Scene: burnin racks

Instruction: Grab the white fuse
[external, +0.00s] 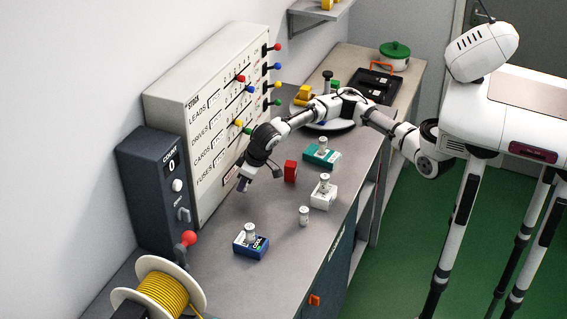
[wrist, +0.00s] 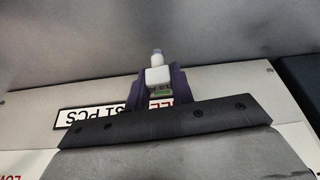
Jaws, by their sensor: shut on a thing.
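My gripper (external: 243,184) is over the grey bench, close to the front of the panel. In the wrist view its dark purple fingers (wrist: 156,90) are shut on a small white piece, which I take to be the white fuse (wrist: 158,76). It has a blocky white body, a pale rounded tip pointing away and a green patch low between the fingers. In the external view the held piece is too small to make out.
The panel (external: 205,125) with coloured knobs and a dark counter box (external: 155,190) stand along the wall. On the bench are a blue block (external: 251,246), a white block (external: 322,195), a green block (external: 321,157), a red block (external: 290,171) and a loose grey-white cylinder (external: 304,215).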

